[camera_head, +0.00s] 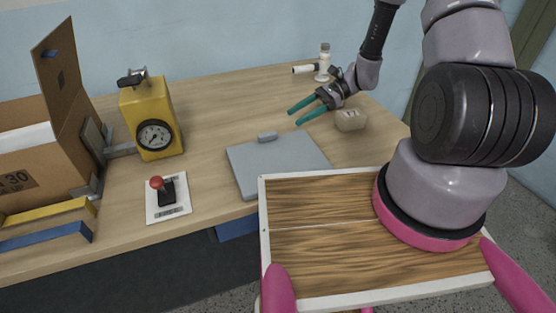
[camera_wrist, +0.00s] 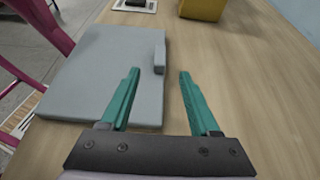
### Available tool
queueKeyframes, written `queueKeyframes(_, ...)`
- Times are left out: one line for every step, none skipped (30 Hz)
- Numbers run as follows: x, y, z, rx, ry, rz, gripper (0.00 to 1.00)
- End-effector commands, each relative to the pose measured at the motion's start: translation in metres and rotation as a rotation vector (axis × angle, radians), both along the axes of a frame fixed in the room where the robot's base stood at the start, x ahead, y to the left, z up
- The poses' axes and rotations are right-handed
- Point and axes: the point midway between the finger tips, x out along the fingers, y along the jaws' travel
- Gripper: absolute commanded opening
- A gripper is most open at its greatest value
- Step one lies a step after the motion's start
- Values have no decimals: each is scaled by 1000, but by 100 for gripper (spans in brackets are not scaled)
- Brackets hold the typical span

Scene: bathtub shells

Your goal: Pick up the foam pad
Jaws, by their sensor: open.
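A flat grey slab, which looks like the foam pad (camera_head: 275,165), lies on the table in the middle of the head view. In the wrist view the pad (camera_wrist: 100,70) fills the left side. A small grey block (camera_head: 267,136) sits at its far edge. In the wrist view this block (camera_wrist: 159,54) is just beyond and between the fingertips. My gripper (camera_head: 293,117) is open and empty, with teal fingers, to the right of the block in the head view. In the wrist view, my gripper (camera_wrist: 160,72) has its left finger over the pad's edge.
A yellow gauge box (camera_head: 153,118), a red-knobbed lever on a white plate (camera_head: 168,198) and an open cardboard box (camera_head: 45,145) stand left.

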Motion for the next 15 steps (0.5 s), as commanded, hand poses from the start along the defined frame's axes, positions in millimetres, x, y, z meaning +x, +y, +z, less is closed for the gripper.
queueKeyframes(-1,3,-5,6,10,-7,62)
queueKeyframes(-2,5,-7,9,14,-8,62)
queueKeyframes(-3,9,-9,10,16,-9,62)
queueKeyframes(-4,13,-11,10,18,-8,62)
queueKeyframes(-5,18,-13,11,18,-8,62)
queueKeyframes(-7,24,-15,11,19,-8,62)
queueKeyframes(-9,28,-17,10,18,-8,62)
queueKeyframes(-10,33,-19,11,17,-7,62)
queueKeyframes(-11,38,-21,11,17,-8,62)
queueKeyframes(-12,41,-23,11,16,-7,62)
queueKeyframes(-13,44,-24,10,15,-8,62)
queueKeyframes(-13,47,-25,10,16,-9,62)
queueKeyframes(-14,49,-26,9,15,-9,62)
queueKeyframes(-15,50,-27,9,15,-8,62)
queueKeyframes(-15,52,-28,8,15,-8,62)
